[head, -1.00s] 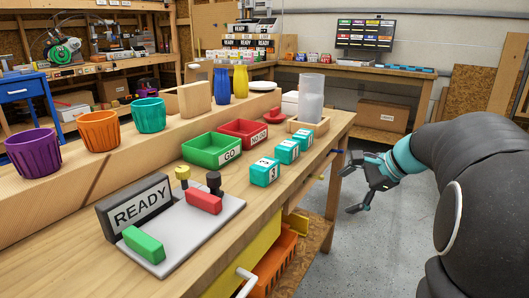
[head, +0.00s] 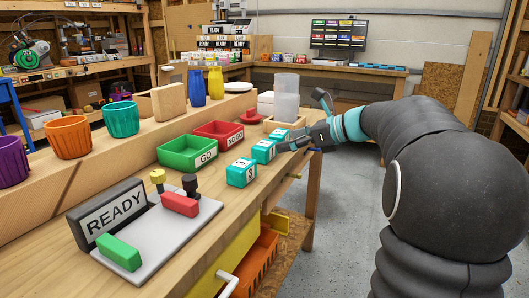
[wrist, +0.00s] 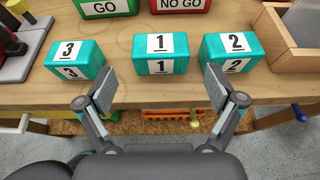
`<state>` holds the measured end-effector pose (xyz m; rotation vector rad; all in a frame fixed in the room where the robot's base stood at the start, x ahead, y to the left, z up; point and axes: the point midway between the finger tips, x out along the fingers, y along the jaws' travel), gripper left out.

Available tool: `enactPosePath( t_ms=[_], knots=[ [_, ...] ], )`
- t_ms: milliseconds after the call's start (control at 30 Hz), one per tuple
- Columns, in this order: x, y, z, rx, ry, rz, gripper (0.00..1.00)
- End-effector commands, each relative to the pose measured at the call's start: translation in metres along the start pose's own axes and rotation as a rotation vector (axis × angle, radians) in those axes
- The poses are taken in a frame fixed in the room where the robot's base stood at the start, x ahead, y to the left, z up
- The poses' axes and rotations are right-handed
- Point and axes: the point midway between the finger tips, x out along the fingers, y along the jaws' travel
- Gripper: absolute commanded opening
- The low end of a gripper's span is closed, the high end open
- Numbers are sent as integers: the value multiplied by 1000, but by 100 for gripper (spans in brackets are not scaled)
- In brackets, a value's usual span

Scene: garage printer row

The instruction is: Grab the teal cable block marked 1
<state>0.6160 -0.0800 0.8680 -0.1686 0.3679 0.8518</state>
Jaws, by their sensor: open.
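The teal cable block marked 1 (wrist: 160,53) sits on the bench near its front edge, between the block marked 3 (wrist: 75,59) and the block marked 2 (wrist: 231,50). In the head view the block marked 1 (head: 263,151) is the middle of the row. My gripper (wrist: 160,92) is open and empty, with its fingers spread in front of the block marked 1 and apart from it. The head view shows my gripper (head: 308,140) at the bench's front edge, beside the far end of the row.
Behind the blocks stand a green GO tray (head: 187,155) and a red NO GO tray (head: 219,132). A wooden holder (wrist: 300,50) stands right of block 2. A READY sign (head: 108,214) and a grey plate (head: 170,240) are at the near end.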

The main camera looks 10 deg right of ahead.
Motion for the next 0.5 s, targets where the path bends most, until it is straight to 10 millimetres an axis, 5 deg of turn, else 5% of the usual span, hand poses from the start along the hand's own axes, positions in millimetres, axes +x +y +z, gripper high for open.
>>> enactPosePath(
  t_ms=[500],
  knots=[
    [43,0,2,-1,1,2,93]
  ],
)
